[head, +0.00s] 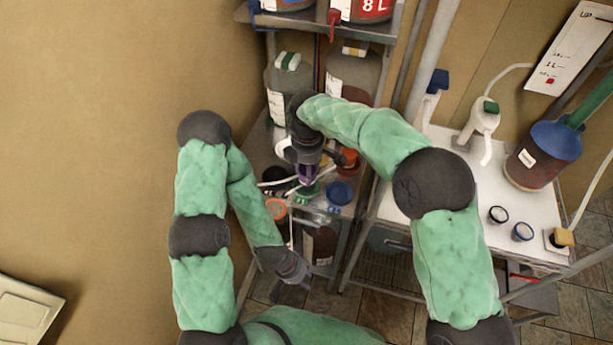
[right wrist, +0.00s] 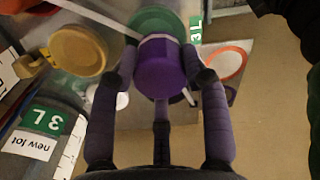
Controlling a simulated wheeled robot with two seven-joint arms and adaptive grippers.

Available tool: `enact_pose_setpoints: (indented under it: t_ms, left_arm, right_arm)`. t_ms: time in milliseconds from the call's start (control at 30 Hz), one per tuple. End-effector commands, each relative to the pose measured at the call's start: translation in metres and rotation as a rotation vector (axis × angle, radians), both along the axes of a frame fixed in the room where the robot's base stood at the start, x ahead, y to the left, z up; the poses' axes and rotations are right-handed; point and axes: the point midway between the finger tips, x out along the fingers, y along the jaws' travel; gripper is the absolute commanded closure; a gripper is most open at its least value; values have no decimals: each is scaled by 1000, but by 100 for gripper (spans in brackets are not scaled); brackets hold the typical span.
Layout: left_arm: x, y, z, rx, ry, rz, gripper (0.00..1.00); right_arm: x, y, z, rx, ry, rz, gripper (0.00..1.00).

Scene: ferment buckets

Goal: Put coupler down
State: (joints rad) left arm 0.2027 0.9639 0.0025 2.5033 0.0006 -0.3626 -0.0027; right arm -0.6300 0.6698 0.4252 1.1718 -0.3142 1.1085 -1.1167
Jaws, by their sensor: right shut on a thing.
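The coupler appears to be the purple cylinder (right wrist: 160,70) with a pale band at its top. My right gripper (right wrist: 160,85) is shut on it, with fingers on both sides. A green round piece (right wrist: 155,20) shows just past it; I cannot tell whether they touch. In the head view the purple piece (head: 306,174) hangs below my right gripper (head: 306,160), over the shelf with coloured lids. My left gripper (head: 293,270) hangs low, in front of the rack, away from the coupler; its fingers are too unclear to tell open from shut.
Close by on the shelf are a blue lid (head: 340,193), an orange cap (head: 348,159) and an orange ring (head: 276,208). Large bottles (head: 352,75) stand behind. A white table (head: 455,205) at right holds a blue-topped bucket (head: 542,155) and small cups (head: 497,215).

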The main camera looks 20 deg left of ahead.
Motion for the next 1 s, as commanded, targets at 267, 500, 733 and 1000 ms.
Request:
enact_pose_setpoints:
  t_ms: [267, 500, 733, 1000]
  left_arm:
    - [0, 0, -3, 0, 0, 0, 60]
    - [0, 0, -8, 0, 0, 0, 60]
    - [0, 0, -7, 0, 0, 0, 60]
    - [0, 0, -8, 0, 0, 0, 60]
  right_arm:
    - [9, 5, -15, 0, -1, -1, 92]
    - [8, 5, -41, 2, -2, 0, 92]
    - [8, 5, -40, 2, -2, 0, 92]
    - [8, 5, -43, 1, -1, 0, 30]
